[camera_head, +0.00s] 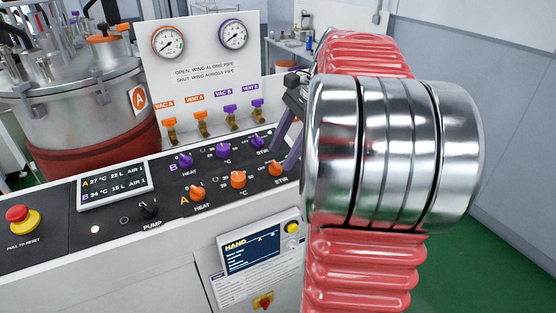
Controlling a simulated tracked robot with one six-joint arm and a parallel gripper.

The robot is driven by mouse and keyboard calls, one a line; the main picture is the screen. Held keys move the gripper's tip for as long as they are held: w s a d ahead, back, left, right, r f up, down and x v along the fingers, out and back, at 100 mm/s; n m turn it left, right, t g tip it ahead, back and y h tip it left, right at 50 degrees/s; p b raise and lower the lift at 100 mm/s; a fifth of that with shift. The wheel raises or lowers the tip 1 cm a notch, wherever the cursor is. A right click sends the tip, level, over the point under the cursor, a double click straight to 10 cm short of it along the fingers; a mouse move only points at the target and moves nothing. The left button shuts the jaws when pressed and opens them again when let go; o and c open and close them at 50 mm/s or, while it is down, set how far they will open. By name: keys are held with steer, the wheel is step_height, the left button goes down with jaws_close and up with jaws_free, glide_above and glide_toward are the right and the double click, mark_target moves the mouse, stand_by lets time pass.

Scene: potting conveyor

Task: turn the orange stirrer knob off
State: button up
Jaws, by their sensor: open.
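The orange stirrer knob (276,168) is the rightmost knob in the front row A on the sloping panel, above the word STIR. The way its pointer faces is too small to read. My gripper (282,157) comes down from the upper right with its two grey-purple fingers apart and empty. The fingertips are just above and right of the orange stirrer knob in the picture. I cannot tell whether they touch it or straddle it. My large chrome and red arm hides the panel's right end.
The purple stirrer knob (257,141) is close behind. The orange heat knob (197,194) and middle orange knob (238,180) are to the left. Purple and orange valve handles (230,109) stand behind. A red stop button (18,213) is far left. A hand panel (262,248) hangs below.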

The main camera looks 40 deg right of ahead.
mark_target(276, 164)
steer(key=shift+x, duration=1.7)
steer(key=shift+c, duration=0.5)
steer(key=c, duration=1)
